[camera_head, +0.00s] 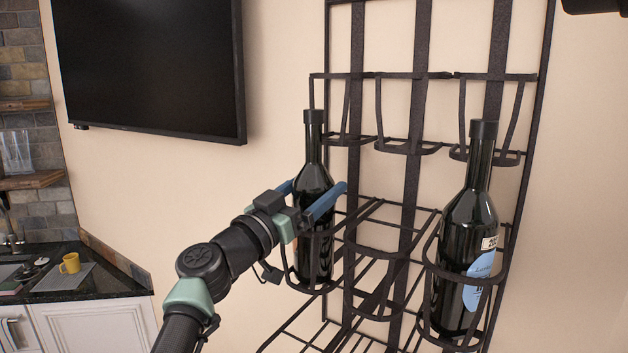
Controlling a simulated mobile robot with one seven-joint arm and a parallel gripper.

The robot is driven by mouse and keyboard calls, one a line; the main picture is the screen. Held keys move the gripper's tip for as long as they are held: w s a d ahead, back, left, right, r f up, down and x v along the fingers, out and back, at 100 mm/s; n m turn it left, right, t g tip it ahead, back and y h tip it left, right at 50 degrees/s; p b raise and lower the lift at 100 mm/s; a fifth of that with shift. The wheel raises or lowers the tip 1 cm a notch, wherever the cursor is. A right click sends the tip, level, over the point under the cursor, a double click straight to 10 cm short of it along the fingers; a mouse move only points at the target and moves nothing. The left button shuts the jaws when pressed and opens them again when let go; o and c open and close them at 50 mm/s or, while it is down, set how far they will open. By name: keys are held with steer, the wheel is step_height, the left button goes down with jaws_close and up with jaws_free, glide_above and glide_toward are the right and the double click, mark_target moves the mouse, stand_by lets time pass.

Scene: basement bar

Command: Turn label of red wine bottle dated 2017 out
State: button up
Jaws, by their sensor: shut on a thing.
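Two dark wine bottles stand upright in a black metal wall rack (408,205). The left bottle (314,170) is in the left ring of the rack, and my gripper (318,196) is shut on its body, with one blue finger on each side. No label text shows on this bottle, only a narrow lighter strip low on its side. The right bottle (462,228) stands in the right ring, apart from my gripper. Its light blue label (477,283) and a small cream tag with a partly visible number face right. I cannot read a full year on either bottle.
The middle ring of the rack (378,300) is empty. A black screen (150,65) hangs on the wall at upper left. A dark counter (75,285) at lower left holds a yellow mug (70,263).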

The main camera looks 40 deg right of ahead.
steer(key=shift+s+n+t+p, duration=0.1)
steer(key=shift+n+t+p, duration=0.4)
steer(key=shift+t+p, duration=0.2)
steer(key=shift+n+t+y, duration=1.1)
steer(key=shift+t, duration=0.9)
steer(key=o, duration=1)
steer(key=shift+b, duration=0.3)
